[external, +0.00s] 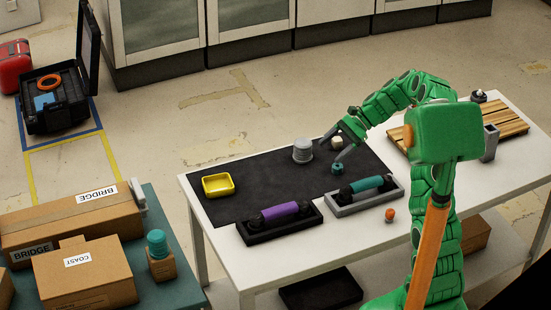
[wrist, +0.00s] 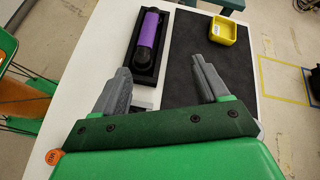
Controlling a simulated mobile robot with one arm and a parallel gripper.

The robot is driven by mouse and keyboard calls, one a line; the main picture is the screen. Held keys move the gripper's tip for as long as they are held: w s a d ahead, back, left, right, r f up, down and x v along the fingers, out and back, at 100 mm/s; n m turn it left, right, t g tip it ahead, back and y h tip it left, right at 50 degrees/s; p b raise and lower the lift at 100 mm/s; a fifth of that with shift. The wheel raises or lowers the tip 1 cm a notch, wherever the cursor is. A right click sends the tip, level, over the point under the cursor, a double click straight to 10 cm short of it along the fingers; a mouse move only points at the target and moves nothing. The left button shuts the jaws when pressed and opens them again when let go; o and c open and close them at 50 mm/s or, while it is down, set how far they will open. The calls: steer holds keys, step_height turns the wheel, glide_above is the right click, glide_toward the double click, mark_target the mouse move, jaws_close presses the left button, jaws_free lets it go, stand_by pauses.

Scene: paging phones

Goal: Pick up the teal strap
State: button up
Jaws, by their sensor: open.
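A small teal ring-shaped item (external: 338,168), which looks like the strap, lies on the dark mat (external: 260,165) behind the grey tray. My gripper (external: 328,152) is open above the mat, with one fingertip close to the teal item; I cannot tell whether they touch. In the wrist view my gripper's two fingers (wrist: 161,64) are spread wide, with nothing seen between them. The teal item does not show in the wrist view.
A yellow dish (external: 218,185) sits left; the mat's middle is clear.

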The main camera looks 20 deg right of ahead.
steer(key=w+d+f+m+t+y, duration=0.1)
steer(key=w+d+f+m+t, duration=0.1)
steer(key=w+d+f+m, duration=0.35)
steer(key=m+t, duration=0.2)
steer(key=t, duration=0.1)
glide_toward(340, 165)
steer(key=shift+x, duration=0.9)
steer(key=shift+m, duration=0.25)
steer(key=shift+x, duration=3.85)
steer(key=shift+s, duration=0.15)
steer(key=c, duration=1.1)
